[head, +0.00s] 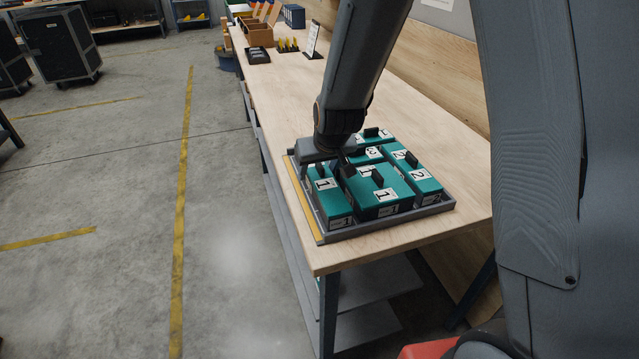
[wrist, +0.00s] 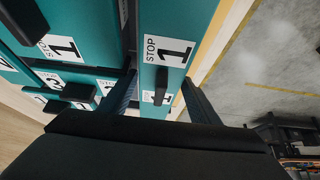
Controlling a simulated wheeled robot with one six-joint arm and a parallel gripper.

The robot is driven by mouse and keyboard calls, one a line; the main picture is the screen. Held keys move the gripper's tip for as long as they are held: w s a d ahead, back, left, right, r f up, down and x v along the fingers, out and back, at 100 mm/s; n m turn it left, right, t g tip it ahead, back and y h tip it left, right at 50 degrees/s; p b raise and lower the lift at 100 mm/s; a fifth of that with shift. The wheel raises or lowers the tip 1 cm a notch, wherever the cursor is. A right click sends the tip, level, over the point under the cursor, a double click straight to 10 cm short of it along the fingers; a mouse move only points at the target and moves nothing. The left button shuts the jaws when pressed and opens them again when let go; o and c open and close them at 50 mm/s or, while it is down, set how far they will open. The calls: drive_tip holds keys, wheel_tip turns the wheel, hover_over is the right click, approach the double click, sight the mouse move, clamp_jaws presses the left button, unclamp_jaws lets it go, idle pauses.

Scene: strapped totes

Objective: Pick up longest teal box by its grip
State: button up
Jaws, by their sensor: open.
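Several teal boxes with white number labels and black upright grips stand in a grey tray (head: 448,204). A narrow teal box labelled 1 (head: 334,208) lies along the tray's left side; it also shows in the wrist view (wrist: 177,20), running out of the top edge. Its black grip (wrist: 160,84) stands between my fingers there. My gripper (head: 324,172) is open over this box, one finger on each side, holding nothing. A wider teal box labelled 1 (head: 390,202) and a box labelled 2 (head: 428,184) are to its right. My arm hides part of the back boxes, so I cannot compare all lengths.
The tray sits near the front end of a long wooden bench (head: 285,85), with a wooden panel along its right. Bare bench top lies between. Concrete floor is open on the left.

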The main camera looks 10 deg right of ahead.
drive_tip(key=shift+w+f, duration=0.25)
drive_tip(key=shift+f, duration=0.25)
drive_tip(key=shift+c, duration=0.3)
drive_tip(key=c, duration=1.2)
wheel_tip(320, 180, up, 10)
drive_tip(key=p, duration=0.8)
drive_tip(key=shift+f, duration=0.15)
